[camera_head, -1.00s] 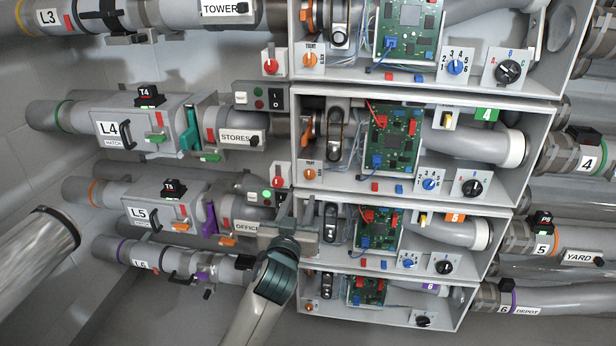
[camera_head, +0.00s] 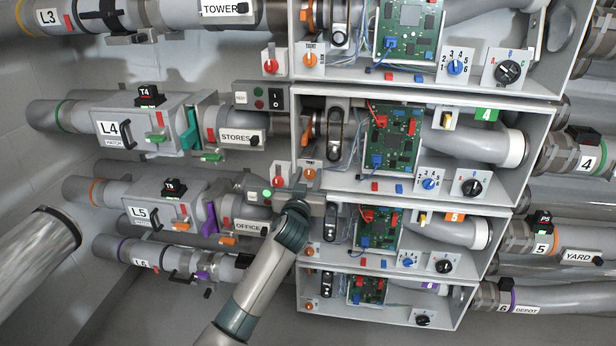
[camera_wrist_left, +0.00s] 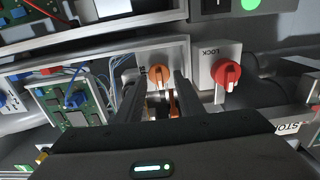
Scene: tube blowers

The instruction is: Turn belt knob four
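Belt knob four is the orange knob (camera_head: 309,174) marked TIGHT on the lower left front of the box with the green 4 label (camera_head: 486,115). In the left wrist view the orange knob (camera_wrist_left: 158,75) shows just beyond and between the fingertips. My left gripper (camera_head: 312,190) is just below the knob in the head view. In the wrist view its two fingers (camera_wrist_left: 157,88) are apart, with no visible grip on the knob. Contact cannot be told. My right gripper is not in view.
A red LOCK knob (camera_head: 278,182) sits just left of the orange knob; it also shows in the wrist view (camera_wrist_left: 226,72). A panel with a green light (camera_head: 267,195) is below it. Box 4's blue dial (camera_head: 429,184) and black dial (camera_head: 472,188) are further right.

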